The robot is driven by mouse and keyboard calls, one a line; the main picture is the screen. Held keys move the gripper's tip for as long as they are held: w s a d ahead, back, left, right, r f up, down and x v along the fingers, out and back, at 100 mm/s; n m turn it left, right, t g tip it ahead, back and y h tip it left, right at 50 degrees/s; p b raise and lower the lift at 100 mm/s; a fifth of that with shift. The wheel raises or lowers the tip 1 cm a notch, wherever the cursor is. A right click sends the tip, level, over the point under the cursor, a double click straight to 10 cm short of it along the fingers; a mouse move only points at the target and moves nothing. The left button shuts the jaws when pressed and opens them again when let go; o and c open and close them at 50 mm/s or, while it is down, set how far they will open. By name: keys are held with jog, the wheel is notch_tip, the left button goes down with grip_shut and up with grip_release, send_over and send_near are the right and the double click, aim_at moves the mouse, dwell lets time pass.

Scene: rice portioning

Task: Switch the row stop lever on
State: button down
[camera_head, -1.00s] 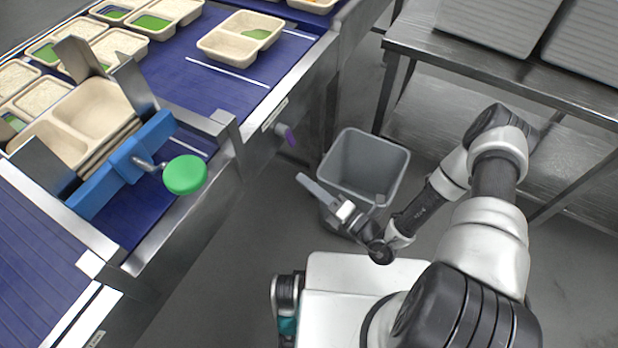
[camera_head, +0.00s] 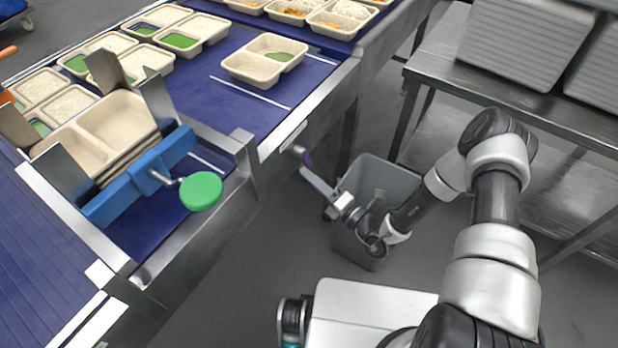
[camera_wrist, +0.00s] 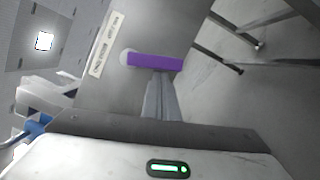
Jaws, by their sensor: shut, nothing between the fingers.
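The row stop lever is a short purple bar on the side of the conveyor frame. In the wrist view the lever (camera_wrist: 155,62) lies across the picture, with a pale round pivot at its left end. In the head view the lever (camera_head: 306,158) is small and partly hidden by my fingers. My gripper (camera_head: 305,171) is shut and empty, its fingers pointing at the lever. In the wrist view the fingertips of my gripper (camera_wrist: 160,75) meet the lower edge of the bar near its middle. I cannot tell whether they touch it.
A grey bin (camera_head: 401,182) stands under my forearm. The conveyor (camera_head: 228,79) carries several food trays. A blue pusher with a green knob (camera_head: 201,191) sits at the left. A steel table (camera_head: 450,80) with grey crates stands at the right. A printed label (camera_wrist: 107,45) is beside the lever.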

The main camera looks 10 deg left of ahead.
jog(key=w+n+b, duration=0.1)
jog(key=n, duration=0.1)
jog(key=n+y, duration=0.1)
jog(key=n, duration=0.1)
jog(key=shift+w+d+f+b, duration=0.1)
jog(key=shift+w+d+b, duration=0.3)
jog(key=shift+f, duration=0.1)
